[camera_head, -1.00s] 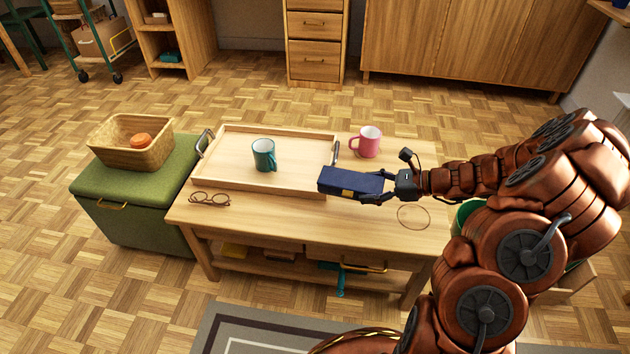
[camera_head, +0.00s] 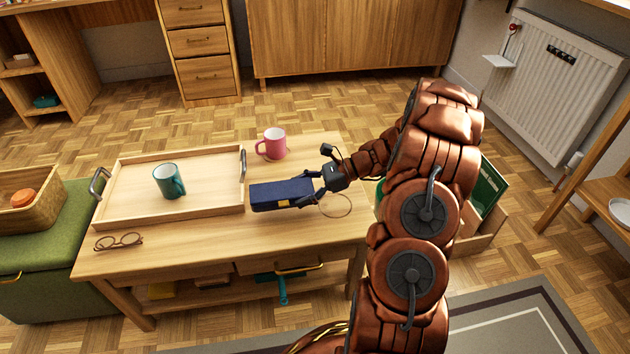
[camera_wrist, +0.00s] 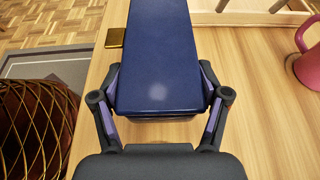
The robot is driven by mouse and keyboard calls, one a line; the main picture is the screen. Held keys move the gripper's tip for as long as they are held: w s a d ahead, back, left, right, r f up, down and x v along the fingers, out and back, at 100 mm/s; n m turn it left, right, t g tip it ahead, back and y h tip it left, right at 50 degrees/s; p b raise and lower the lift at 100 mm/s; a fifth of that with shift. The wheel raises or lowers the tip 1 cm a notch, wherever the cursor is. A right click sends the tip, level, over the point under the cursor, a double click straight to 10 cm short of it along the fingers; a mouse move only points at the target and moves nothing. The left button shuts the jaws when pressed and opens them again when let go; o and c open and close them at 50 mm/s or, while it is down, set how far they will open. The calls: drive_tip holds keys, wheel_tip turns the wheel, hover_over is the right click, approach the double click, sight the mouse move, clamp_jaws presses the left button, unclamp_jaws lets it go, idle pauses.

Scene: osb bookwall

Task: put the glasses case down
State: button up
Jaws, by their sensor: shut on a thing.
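The dark blue glasses case (camera_head: 282,193) is held at its right end by my gripper (camera_head: 312,190), above or on the wooden table beside the tray's right end. In the wrist view the case (camera_wrist: 160,60) fills the upper middle, with one finger of my gripper (camera_wrist: 160,100) on each side. A small gold-coloured patch (camera_wrist: 116,38) shows at its left edge. I cannot tell whether the underside of the case touches the tabletop.
A wooden tray (camera_head: 130,213) holding a teal mug (camera_head: 169,181) lies left of the case. A pink mug (camera_head: 272,144) stands behind it. Glasses (camera_head: 118,241) lie at the table's (camera_head: 215,246) front left. A thin ring (camera_head: 346,206) lies right of the case.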

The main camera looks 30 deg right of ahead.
drive_tip(key=b, duration=0.3)
hover_over(318, 185)
drive_tip(key=shift+f, duration=0.55)
wheel_tip(318, 185, down, 3)
drive_tip(key=shift+f+b, duration=0.2)
drive_tip(key=shift+b, duration=0.85)
drive_tip(key=o, duration=1.8)
drive_tip(key=shift+c, duration=0.2)
drive_tip(key=shift+r, duration=0.1)
drive_tip(key=p+v, duration=0.5)
drive_tip(key=v, duration=0.7)
drive_tip(key=shift+w+a+r, duration=0.1)
drive_tip(key=shift+a, duration=0.05)
